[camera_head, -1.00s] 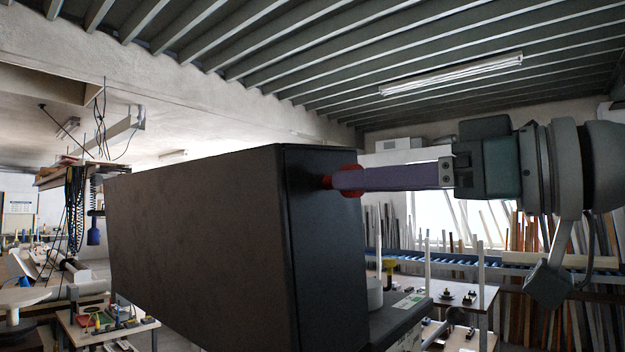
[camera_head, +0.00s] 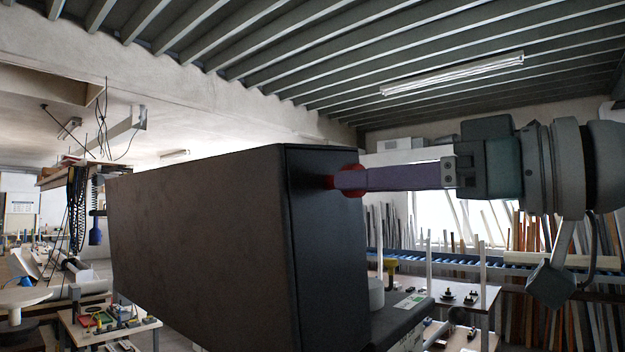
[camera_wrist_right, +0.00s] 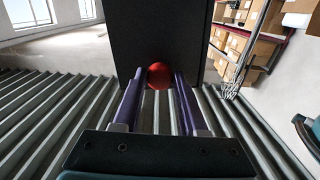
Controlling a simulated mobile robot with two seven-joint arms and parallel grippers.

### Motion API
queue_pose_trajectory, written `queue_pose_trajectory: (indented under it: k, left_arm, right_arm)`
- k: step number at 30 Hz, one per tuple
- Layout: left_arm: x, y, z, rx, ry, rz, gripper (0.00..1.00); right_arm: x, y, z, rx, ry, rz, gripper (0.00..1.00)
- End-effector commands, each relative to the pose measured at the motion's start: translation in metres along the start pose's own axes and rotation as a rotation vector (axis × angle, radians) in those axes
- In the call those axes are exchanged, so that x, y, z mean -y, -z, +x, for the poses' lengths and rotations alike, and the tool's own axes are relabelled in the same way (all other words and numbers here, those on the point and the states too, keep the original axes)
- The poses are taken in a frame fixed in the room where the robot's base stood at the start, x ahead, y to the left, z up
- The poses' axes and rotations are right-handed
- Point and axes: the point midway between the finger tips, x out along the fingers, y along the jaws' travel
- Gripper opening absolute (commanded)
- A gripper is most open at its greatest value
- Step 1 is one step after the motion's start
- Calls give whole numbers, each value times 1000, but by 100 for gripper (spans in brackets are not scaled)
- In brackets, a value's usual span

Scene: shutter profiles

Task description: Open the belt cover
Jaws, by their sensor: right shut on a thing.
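The belt cover (camera_head: 210,240) is a large dark box-like cover filling the middle of the head view, its narrow end face toward the right. A red round knob (camera_head: 332,182) sits on that end face, near the top. My right gripper (camera_head: 352,179) reaches in from the right with purple fingers, and its tips are at the knob. In the right wrist view the red knob (camera_wrist_right: 160,76) lies between the two fingertips, in front of the dark cover face (camera_wrist_right: 160,35). The right gripper is shut on the knob. My left gripper is not in view.
A grey machine part with a label (camera_head: 405,318) stands below the cover's right side. A workbench with small parts (camera_head: 462,296) and a blue roller conveyor (camera_head: 450,261) are behind it. Benches with tools (camera_head: 105,325) stand at the lower left. Boards lean on the back wall.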

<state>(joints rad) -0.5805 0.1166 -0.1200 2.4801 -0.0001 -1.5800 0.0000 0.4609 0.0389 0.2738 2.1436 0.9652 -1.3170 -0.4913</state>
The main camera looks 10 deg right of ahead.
Motion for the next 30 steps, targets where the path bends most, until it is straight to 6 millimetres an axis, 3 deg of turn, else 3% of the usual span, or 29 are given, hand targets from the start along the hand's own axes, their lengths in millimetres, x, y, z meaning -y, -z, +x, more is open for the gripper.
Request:
queue_pose_trajectory:
  k: [11, 21, 30]
  left_arm:
    - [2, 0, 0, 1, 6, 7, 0]
    - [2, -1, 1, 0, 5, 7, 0]
    - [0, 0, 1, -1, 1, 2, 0]
  right_arm:
    - [1, 0, 0, 0, 4, 0, 0]
    - [-36, 13, 0, 0, -3, 164, 0]
    - [-38, 14, 0, -2, -5, 178, 0]
